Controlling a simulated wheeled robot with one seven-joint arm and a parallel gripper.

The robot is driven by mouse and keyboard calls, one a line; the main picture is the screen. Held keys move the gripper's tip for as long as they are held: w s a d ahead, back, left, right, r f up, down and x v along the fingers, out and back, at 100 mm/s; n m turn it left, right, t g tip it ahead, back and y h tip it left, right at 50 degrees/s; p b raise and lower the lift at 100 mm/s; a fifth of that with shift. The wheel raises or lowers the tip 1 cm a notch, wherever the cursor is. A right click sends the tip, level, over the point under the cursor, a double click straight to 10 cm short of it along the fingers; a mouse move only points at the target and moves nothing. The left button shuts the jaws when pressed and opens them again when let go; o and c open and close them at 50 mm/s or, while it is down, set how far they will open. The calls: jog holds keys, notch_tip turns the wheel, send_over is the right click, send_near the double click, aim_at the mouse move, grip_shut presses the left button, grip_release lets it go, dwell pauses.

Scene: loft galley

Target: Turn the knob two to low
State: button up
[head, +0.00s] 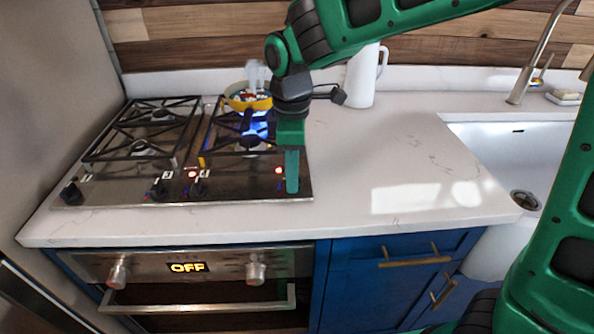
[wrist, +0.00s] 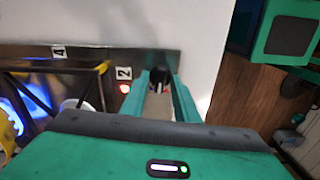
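Knob two (wrist: 158,80) is a dark knob on the steel front strip of the stove, beside the white label "2" (wrist: 124,73) and a lit red light (wrist: 124,88). In the wrist view the two green fingers of my gripper (wrist: 160,90) are apart, with the knob between their tips. I cannot tell whether either finger touches it. In the head view my gripper (head: 292,186) points down at the right end of the stove's knob row and mostly hides this knob. The knob's exact setting cannot be read.
A yellow pot (head: 247,97) stands at the back of the stove (head: 120,190), near a blue flame (head: 258,127). Other knobs (head: 157,190) line the front strip. A white pitcher (head: 361,80) stands behind my arm. The counter (head: 385,165) to the right is clear up to the sink (head: 515,160).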

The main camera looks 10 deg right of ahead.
grip_shut()
jog(key=shift+d, duration=0.5)
jog(key=shift+a+r, duration=0.1)
jog(key=shift+a, duration=0.3)
jog(key=shift+w+a+m, duration=0.1)
jog(key=shift+a+m, duration=0.1)
jog(key=shift+m, duration=0.5)
jog(key=m, duration=0.4)
jog(key=shift+m, duration=2.1)
jog(key=shift+w, duration=0.1)
